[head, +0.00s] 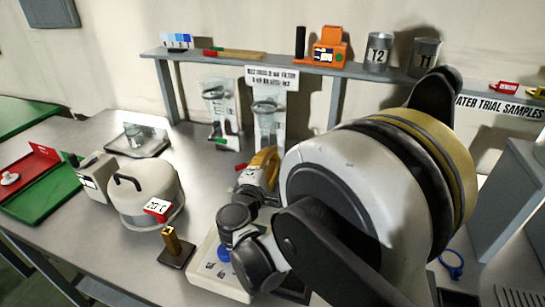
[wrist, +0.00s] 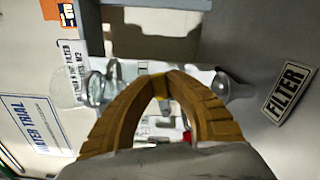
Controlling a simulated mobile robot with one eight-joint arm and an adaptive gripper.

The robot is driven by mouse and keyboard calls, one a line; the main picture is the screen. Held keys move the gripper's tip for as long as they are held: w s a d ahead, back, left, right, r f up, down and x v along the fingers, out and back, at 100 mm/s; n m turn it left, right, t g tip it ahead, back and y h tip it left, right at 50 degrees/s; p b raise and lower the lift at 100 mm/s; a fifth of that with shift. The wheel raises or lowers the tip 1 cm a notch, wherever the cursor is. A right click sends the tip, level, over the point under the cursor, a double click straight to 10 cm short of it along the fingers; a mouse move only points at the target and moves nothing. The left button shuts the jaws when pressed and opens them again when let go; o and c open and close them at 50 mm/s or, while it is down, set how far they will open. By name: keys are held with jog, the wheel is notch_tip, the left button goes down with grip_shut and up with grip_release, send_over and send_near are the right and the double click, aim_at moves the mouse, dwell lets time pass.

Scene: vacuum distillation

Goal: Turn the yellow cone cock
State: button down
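My gripper (wrist: 164,78) points away from the wrist camera. Its two yellow-brown fingers arch inward and their tips are close together. In the head view my gripper (head: 263,168) is in front of the clear glassware on the white panels, and the arm hides part of this area. I cannot make out the cock apart from the yellow fingers there.
Glassware on a white panel (head: 219,110) stands just behind my gripper. A shelf (head: 225,62) bears cans and an orange box (head: 330,48). A white domed pot (head: 143,195) and a brass-coloured post (head: 171,239) stand to the left. A FILTER label (wrist: 289,92) lies right.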

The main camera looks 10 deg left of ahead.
aim_at(265, 137)
dwell(0.3)
jog(key=n, duration=0.1)
jog(key=r+n, duration=0.1)
jog(key=n, duration=0.1)
jog(key=shift+a+r+n, duration=0.1)
jog(key=shift+a+n, duration=0.2)
jog(key=n, duration=0.1)
jog(key=a+r+n, duration=0.1)
jog(key=n, duration=0.1)
jog(key=shift+w+n+p, duration=0.1)
jog(key=shift+n+p, duration=0.2)
jog(key=shift+p, duration=0.1)
jog(key=n, duration=0.1)
jog(key=a+n, duration=0.1)
jog(key=n, duration=0.1)
jog(key=shift+r, duration=0.3)
jog(key=shift+w+a+r+n, duration=0.1)
jog(key=shift+a+n, duration=0.15)
jog(key=shift+n, duration=0.6)
jog(key=shift+w+a+r+n, duration=0.1)
jog(key=shift+a+n, duration=0.15)
jog(key=shift+n, duration=0.6)
jog(key=c, duration=1.4)
grip_release()
jog(key=shift+f, duration=0.1)
